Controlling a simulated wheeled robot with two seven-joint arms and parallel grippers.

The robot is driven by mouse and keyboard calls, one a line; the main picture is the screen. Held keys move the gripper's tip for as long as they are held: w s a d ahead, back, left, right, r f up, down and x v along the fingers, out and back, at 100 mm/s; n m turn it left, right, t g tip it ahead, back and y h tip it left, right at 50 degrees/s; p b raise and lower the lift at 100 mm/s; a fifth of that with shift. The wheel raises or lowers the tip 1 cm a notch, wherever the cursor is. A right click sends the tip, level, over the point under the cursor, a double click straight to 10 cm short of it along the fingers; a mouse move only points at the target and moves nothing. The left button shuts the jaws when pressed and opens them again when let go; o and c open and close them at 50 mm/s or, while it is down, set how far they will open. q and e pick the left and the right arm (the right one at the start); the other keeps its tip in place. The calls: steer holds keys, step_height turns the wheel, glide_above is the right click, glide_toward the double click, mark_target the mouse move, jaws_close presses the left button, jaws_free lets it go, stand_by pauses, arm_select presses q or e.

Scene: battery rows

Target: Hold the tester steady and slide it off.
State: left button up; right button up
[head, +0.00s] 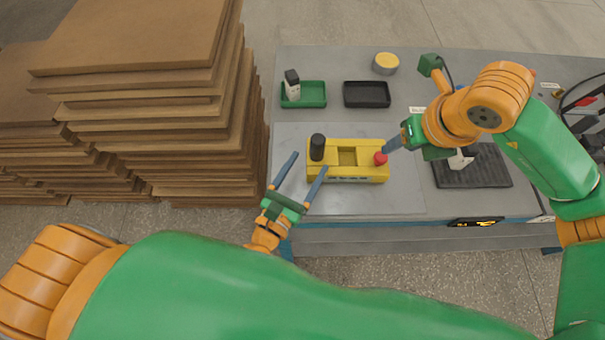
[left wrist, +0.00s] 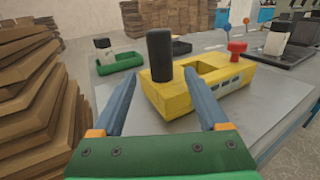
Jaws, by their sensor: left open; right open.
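The yellow tester (head: 348,174) lies on a grey mat on the table, with a black upright knob (head: 317,148) at its left end and a red button (head: 380,158) at its right end. It has an empty square recess on top. My left gripper (head: 306,162) is open and empty beside the tester's left end. In the left wrist view the tester (left wrist: 205,92) and the black knob (left wrist: 159,55) stand just ahead of my open left fingers (left wrist: 158,85). My right gripper (head: 391,143) is at the tester's right end, close to the red button; contact is unclear.
A green tray (head: 315,101) holds a white and black battery (head: 292,84). A black tray (head: 367,94) is empty. A round yellow-topped tin (head: 385,63) stands behind. A dark ribbed mat (head: 490,172) bears a white item (head: 461,159). Stacked boards (head: 160,100) rise close left of the table.

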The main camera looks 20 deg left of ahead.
mark_target(314, 157)
arm_select(q)
steer(key=x, duration=0.5)
steer(key=shift+w, duration=0.1)
jaws_close()
stand_by(0.9)
